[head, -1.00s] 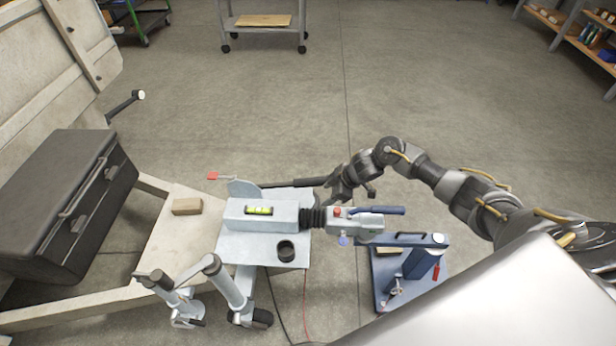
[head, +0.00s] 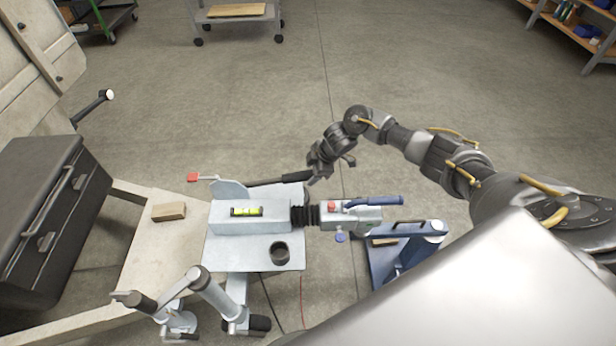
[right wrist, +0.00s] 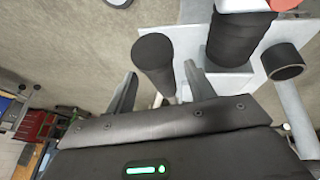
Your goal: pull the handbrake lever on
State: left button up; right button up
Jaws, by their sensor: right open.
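The handbrake lever (head: 292,177) is a dark rod with a thick black grip. It lies nearly level behind the pale drawbar housing (head: 270,214), its free end pointing right. My right gripper (head: 315,181) is at that free end in the head view, with its fingers partly hidden by its own body. In the right wrist view the open fingers (right wrist: 160,90) point at the round end of the black grip (right wrist: 153,60), which shows between and beyond them. They do not appear closed on it. My left gripper is not in view.
The coupling head (head: 350,213) with a blue handle (head: 375,201) and black bellows (head: 305,215) lies just in front of the gripper. A spirit level (head: 247,211) sits on the housing. A blue stand (head: 385,260) is at right. Floor behind the lever is clear.

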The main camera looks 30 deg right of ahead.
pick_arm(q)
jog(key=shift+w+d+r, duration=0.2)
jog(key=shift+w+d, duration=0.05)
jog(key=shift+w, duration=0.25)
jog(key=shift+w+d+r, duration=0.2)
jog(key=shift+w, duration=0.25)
pick_arm(e)
jog(key=shift+x, duration=1.45)
grip_shut()
